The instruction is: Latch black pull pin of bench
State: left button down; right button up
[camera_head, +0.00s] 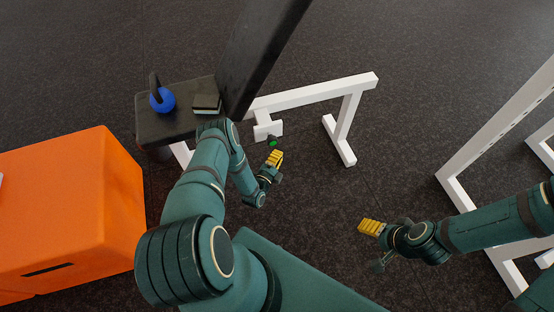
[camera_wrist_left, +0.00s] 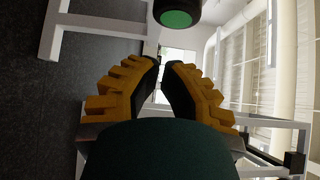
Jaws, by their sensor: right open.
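The bench has a black seat (camera_head: 160,127), a steeply tilted black backrest (camera_head: 262,50) and a white frame (camera_head: 320,91). The black pull pin (camera_head: 272,142) with a green end sits low on the frame, below a small white bracket. It also shows at the top of the left wrist view (camera_wrist_left: 176,14), beyond and above the fingertips. My left gripper (camera_head: 274,158) is just below the pin in the head view, apart from it. Its fingers (camera_wrist_left: 163,64) have a narrow empty gap between them. My right gripper (camera_head: 369,227) is open and empty over the floor, away from the bench.
A blue kettlebell (camera_head: 163,100) and a small dark stack, perhaps books (camera_head: 207,103), rest on the seat. A large orange box (camera_head: 75,205) stands at the left. A white rack frame (camera_head: 495,125) stands at the right. Dark floor between bench and rack is clear.

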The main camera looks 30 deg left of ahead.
pick_arm(q)
jog(key=s+p, duration=0.2)
jog(key=s, duration=0.8)
jog(key=shift+d, duration=0.4)
